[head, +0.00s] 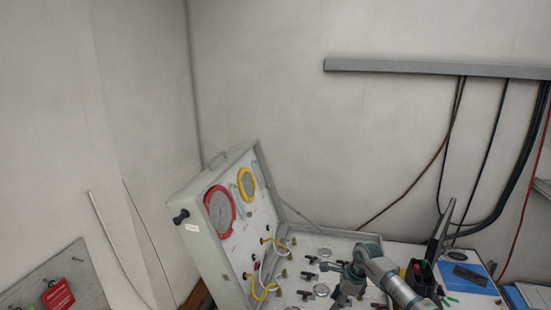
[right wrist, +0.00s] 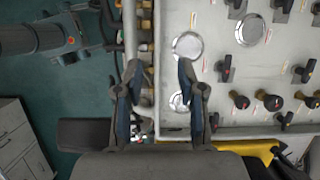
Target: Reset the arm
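My right arm comes in at the lower right of the head view, over the lower panel of the open grey air-panel case (head: 222,278). Its gripper (head: 345,290) hangs near the valves and partly blends with them. In the right wrist view my right gripper (right wrist: 160,68) has its two fingers well apart with nothing held between them. The fingers are above the edge of the valve panel (right wrist: 225,62), near two round silver discs (right wrist: 187,46). I cannot tell whether they touch anything. My left gripper is not seen in the head view.
The raised lid carries a red-ringed gauge (head: 220,211) and a yellow-ringed gauge (head: 247,185). Black valve knobs (right wrist: 305,70) stand up from the panel. A black holder (head: 420,278) and blue sheet (head: 468,275) lie to the right. Cables (head: 490,150) hang along the wall.

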